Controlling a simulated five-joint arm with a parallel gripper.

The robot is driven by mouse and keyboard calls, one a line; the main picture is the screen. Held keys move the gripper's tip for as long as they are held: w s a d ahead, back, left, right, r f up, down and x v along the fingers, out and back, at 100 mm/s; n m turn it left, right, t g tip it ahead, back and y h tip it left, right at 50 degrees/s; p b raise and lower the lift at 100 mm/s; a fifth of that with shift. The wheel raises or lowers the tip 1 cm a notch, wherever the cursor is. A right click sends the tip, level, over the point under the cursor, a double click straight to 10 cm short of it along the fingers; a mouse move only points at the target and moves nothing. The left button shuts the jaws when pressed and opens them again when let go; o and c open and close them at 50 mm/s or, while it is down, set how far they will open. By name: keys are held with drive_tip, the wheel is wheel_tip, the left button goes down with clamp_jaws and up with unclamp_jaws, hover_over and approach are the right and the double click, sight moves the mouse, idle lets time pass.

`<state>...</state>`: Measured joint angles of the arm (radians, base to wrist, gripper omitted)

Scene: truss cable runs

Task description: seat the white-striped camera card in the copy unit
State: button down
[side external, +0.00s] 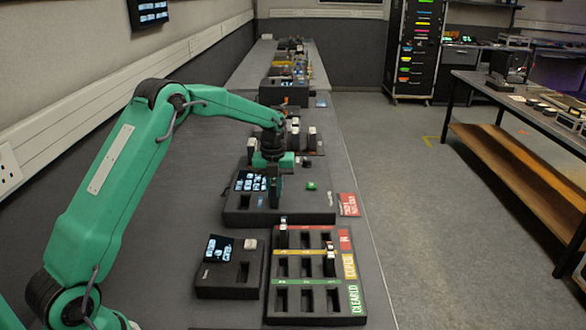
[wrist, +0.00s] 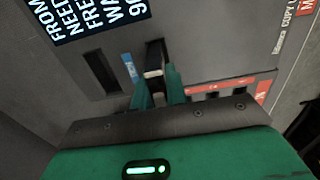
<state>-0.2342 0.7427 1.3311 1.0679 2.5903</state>
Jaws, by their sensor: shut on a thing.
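My gripper (wrist: 154,92) is shut on a dark card with a white band, the camera card (wrist: 153,73). It holds the card over the copy unit (side external: 305,214), a dark box with a lit screen (side external: 251,182) and a green button (side external: 311,186). In the wrist view the card lines up with a dark slot (wrist: 155,50) in the unit's top. I cannot tell how far it is in. A second slot (wrist: 102,72) beside it looks empty. In the side view my gripper (side external: 274,192) hides most of the card.
In front stands a tray (side external: 316,321) with red, yellow and green rows. One card (side external: 283,236) is in the red row and one (side external: 330,261) in the yellow row. A small box with a screen (side external: 228,290) stands left of it. More units (side external: 290,92) stand behind.

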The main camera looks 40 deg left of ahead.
drive_tip(key=shift+f, duration=0.65)
idle(1.0)
drive_tip(key=c, duration=1)
unclamp_jaws()
drive_tip(key=shift+r, duration=0.1)
drive_tip(key=shift+r, duration=3.65)
